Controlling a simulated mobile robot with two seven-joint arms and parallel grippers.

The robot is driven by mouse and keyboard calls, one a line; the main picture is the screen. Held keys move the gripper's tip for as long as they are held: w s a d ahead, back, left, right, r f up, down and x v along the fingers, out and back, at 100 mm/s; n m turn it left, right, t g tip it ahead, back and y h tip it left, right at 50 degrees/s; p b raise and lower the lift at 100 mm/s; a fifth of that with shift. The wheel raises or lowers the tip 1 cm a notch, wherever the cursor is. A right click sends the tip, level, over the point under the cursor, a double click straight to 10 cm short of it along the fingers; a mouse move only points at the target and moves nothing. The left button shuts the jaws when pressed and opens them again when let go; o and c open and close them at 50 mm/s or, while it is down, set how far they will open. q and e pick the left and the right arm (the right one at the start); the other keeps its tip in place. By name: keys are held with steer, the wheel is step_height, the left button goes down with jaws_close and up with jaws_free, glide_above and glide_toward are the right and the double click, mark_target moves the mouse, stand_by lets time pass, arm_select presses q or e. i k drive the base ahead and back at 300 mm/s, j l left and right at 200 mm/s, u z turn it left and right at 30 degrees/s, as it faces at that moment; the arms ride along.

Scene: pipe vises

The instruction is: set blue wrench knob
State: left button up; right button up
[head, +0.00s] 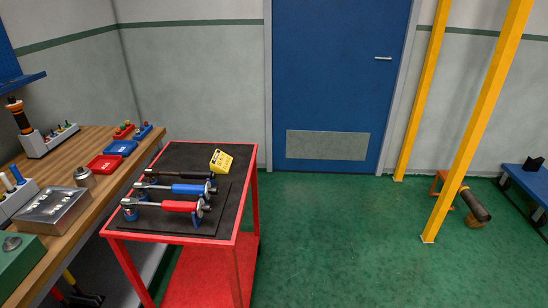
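A wrench with a blue handle (188,188) lies across the black mat on top of a red cart, its head toward the left. A round silver knob or dial (207,189) shows at the right end of its handle; its setting is too small to read. A red-handled wrench (180,206) lies in front of it, and a black-handled wrench (180,175) lies behind it. Neither of my grippers is in view.
The red cart (247,200) stands right of a wooden workbench (97,210). A yellow tag or block (221,161) sits at the mat's back right. The bench holds trays, a metal box (55,208) and a can (84,177). Green floor (330,240) is clear at right, up to yellow posts (470,120).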

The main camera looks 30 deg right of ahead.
mark_target(213, 191)
steer(key=z, duration=0.45)
steer(key=i+l+u, duration=0.1)
steer(key=u, duration=0.25)
steer(key=l+u, duration=0.15)
steer(key=u, duration=0.25)
steer(key=i+l+u, duration=0.15)
steer(key=u, duration=0.2)
steer(key=l+u, duration=0.5)
steer(key=l, duration=0.45)
steer(key=l+u, duration=0.35)
steer(key=l, duration=2.5)
steer(key=k+l, duration=0.15)
steer(key=l, duration=0.75)
